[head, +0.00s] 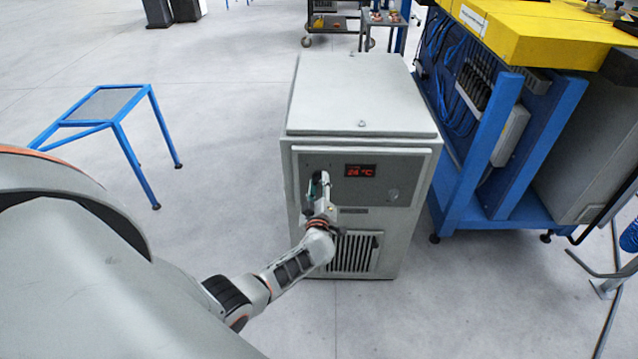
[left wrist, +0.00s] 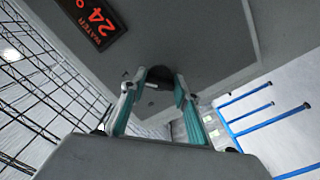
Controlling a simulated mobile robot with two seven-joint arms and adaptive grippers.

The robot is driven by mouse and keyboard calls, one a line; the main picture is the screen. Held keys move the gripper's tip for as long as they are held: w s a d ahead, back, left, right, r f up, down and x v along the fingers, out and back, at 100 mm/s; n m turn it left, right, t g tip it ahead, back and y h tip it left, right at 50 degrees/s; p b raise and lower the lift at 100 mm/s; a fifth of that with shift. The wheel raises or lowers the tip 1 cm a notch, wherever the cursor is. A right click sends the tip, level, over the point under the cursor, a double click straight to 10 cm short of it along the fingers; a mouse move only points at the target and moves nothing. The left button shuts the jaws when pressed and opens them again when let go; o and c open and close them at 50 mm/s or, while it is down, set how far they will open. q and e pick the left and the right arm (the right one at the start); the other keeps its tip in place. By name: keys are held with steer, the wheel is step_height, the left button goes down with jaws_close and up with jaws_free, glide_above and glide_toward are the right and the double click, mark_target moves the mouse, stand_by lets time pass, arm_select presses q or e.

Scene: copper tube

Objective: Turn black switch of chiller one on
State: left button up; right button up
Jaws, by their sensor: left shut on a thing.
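The chiller (head: 345,100) is a grey cabinet standing on the floor in the middle of the head view. Its front panel has a lit red display (head: 360,171), which also shows in the left wrist view (left wrist: 94,22) with "24" and "WATER" readable. My left gripper (head: 319,182) is at the panel, left of the display. In the left wrist view its teal fingers (left wrist: 160,88) are shut on the black switch (left wrist: 160,73), one on each side. The arm hides the switch in the head view. I cannot tell which way the switch is turned. My right gripper is not in view.
A blue-framed stand (head: 113,103) is on the floor at the left. A blue rack with yellow top (head: 525,30) and cables stands close to the chiller's right. A trolley (head: 332,25) is behind. The floor left of the chiller is clear.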

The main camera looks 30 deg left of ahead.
arm_select(q)
steer(key=shift+f, duration=0.1)
steer(key=o, duration=1.1)
steer(key=v, duration=1.2)
steer(key=shift+s, duration=0.1)
